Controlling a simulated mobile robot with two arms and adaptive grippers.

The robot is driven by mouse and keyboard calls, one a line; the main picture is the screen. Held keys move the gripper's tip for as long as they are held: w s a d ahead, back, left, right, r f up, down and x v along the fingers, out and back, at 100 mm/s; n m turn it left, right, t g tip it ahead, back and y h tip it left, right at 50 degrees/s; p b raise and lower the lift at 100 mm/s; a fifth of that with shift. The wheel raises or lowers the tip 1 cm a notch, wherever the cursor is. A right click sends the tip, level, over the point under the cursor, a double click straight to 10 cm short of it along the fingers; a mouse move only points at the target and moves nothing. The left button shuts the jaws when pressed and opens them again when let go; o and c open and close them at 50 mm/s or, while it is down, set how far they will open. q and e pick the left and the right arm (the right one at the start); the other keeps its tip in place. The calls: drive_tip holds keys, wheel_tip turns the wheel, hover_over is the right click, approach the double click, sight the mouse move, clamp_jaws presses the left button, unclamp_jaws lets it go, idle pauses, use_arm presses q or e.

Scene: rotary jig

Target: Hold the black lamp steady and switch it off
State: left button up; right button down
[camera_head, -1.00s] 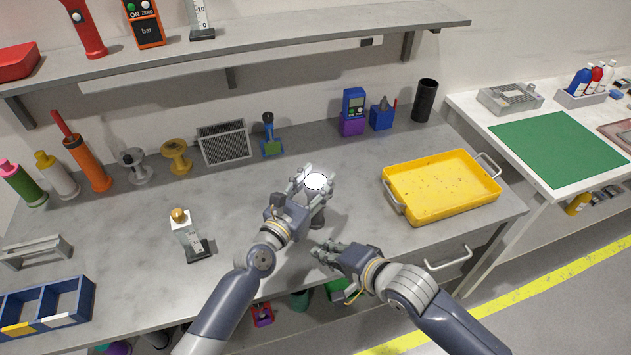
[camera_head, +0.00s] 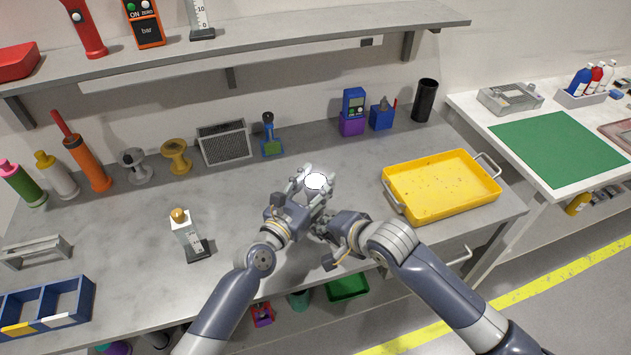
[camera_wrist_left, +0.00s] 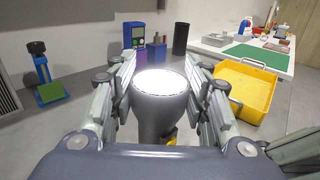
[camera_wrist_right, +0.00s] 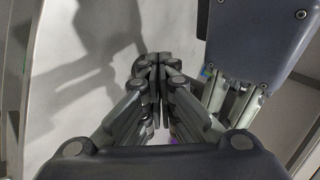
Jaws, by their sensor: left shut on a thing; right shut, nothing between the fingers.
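The black lamp (camera_wrist_left: 158,100) stands upright in the left wrist view, its round top lit bright white. My left gripper (camera_wrist_left: 160,92) is shut around the lamp's head from both sides. In the head view the lit lamp top (camera_head: 315,181) shows between the fingers of my left gripper (camera_head: 308,183). My right gripper (camera_head: 324,228) is just below and beside it, close to the lamp's lower part. In the right wrist view the fingers of my right gripper (camera_wrist_right: 158,70) are together with nothing between them. The lamp's lower body and its switch are hidden by my grippers in the head view.
A yellow tray (camera_head: 440,207) sits to the right on the grey bench (camera_head: 120,265). A small trophy-like object with a gold ball (camera_head: 180,217) stands to the left. A blue-and-green device (camera_head: 270,145) and a speaker-like box (camera_head: 224,143) stand at the back.

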drive_tip(key=shift+w+a, duration=0.2)
drive_tip(key=shift+w, duration=0.45)
idle(1.0)
drive_tip(key=shift+w+a, duration=0.1)
drive_tip(key=shift+w, duration=0.3)
drive_tip(key=shift+w+a, duration=0.1)
drive_tip(key=shift+w, duration=0.15)
idle(0.4)
drive_tip(key=shift+s, duration=0.1)
drive_tip(key=shift+s+d, duration=0.2)
drive_tip(key=shift+s, duration=0.4)
drive_tip(key=s+d, duration=0.1)
drive_tip(key=s, duration=0.4)
drive_tip(key=shift+s+d, duration=0.3)
drive_tip(key=shift+s, duration=0.1)
